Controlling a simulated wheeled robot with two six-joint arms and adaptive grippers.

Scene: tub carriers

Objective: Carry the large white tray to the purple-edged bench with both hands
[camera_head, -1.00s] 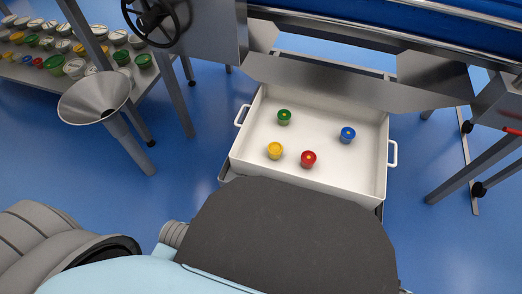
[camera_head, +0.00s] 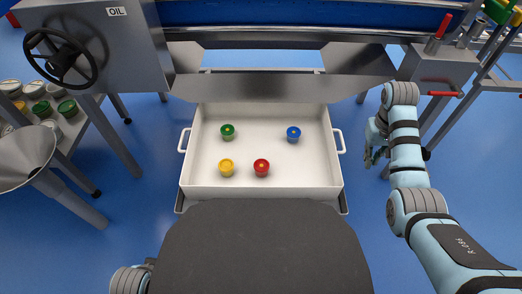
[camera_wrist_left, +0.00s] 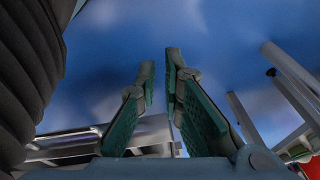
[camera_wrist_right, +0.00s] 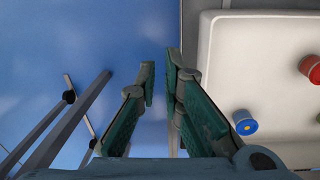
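The large white tray (camera_head: 262,182) is a shallow rectangular tub with a loop handle on its left (camera_head: 184,140) and right side (camera_head: 340,141). It holds a green (camera_head: 227,131), a blue (camera_head: 293,134), a yellow (camera_head: 226,168) and a red pot (camera_head: 261,167). My right gripper (camera_head: 372,157) is right of the right handle, apart from it. In the right wrist view its fingers (camera_wrist_right: 160,84) are apart and empty, beside the tray wall. My left gripper is outside the head view; its fingers (camera_wrist_left: 160,80) are apart and empty over blue floor. No purple-edged bench shows.
A steel machine with sloped metal plates (camera_head: 265,88) overhangs the tray's far side. A handwheel (camera_head: 60,56), a funnel (camera_head: 25,158) and a shelf with pots stand left. Steel legs and red-handled valves (camera_head: 443,94) stand right. Blue floor is open on both sides.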

